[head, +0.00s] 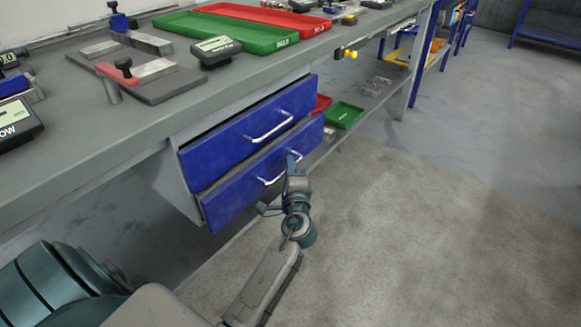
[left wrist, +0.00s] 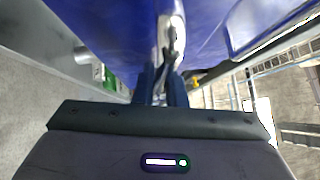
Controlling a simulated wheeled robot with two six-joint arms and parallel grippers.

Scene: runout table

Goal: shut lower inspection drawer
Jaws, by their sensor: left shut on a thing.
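The lower inspection drawer (head: 232,197) has a blue front with a silver bar handle (head: 270,181). Its front stands a little further out than the upper blue drawer (head: 240,136), so it looks slightly open. My left gripper (head: 293,160) is at the right part of the lower handle and is shut on it. In the left wrist view the fingers (left wrist: 161,84) close around the handle (left wrist: 170,35), with the blue drawer front (left wrist: 110,25) behind. My right gripper is not in view.
The grey bench top (head: 110,130) above holds gauges, a green tray (head: 225,32) and a red tray (head: 270,17). A lower shelf right of the drawers carries a small green tray (head: 343,114). The floor (head: 420,220) at right is clear.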

